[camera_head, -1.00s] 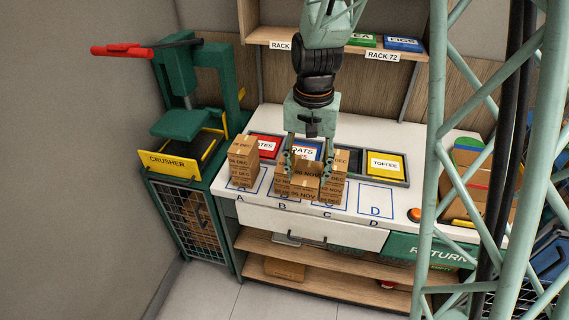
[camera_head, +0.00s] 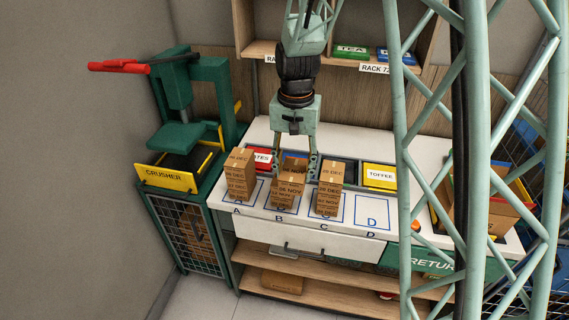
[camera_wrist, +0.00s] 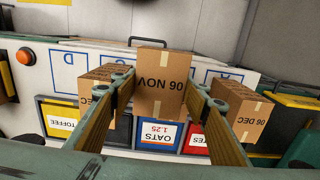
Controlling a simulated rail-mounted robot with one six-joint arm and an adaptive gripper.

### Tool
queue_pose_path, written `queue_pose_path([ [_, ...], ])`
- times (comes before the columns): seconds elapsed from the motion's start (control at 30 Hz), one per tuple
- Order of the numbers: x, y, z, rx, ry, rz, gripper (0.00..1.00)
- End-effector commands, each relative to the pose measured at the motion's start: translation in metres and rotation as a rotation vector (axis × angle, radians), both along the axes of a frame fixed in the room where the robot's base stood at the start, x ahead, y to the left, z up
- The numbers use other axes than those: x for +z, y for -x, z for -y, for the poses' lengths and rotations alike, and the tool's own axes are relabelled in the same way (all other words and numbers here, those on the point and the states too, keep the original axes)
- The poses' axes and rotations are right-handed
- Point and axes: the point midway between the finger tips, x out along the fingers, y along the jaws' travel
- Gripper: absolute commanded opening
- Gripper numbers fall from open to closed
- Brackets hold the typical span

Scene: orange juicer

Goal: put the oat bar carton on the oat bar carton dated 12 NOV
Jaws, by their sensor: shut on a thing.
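My gripper (camera_head: 294,168) is shut on a brown carton (camera_head: 291,179) whose face reads 06 NOV. In the wrist view the held carton (camera_wrist: 161,82) is between the two fingers (camera_wrist: 160,90), its label upside down. I cannot tell if the held carton touches that stack. The stack at A (camera_head: 239,180) and the stack at C (camera_head: 329,191) have DEC labels on top.
Square D (camera_head: 371,211) on the white counter is bare. Behind the squares are a red bin, an OATS bin (camera_wrist: 157,134) and a yellow TOFFEE bin (camera_head: 380,176). The green crusher (camera_head: 185,130) stands left. A shelf (camera_head: 345,57) is above the back.

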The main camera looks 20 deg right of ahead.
Motion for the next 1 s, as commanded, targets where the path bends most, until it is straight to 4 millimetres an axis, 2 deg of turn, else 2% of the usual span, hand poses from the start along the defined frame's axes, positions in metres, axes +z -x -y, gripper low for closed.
queue_pose_path([
  [0.3,-0.004,-0.048,-0.003,0.0,0.0,0.0,0.29],
  [0.5,-0.006,-0.069,-0.004,0.0,0.0,0.0,0.29],
  [1.0,-0.007,-0.076,-0.005,0.0,0.0,0.0,0.29],
])
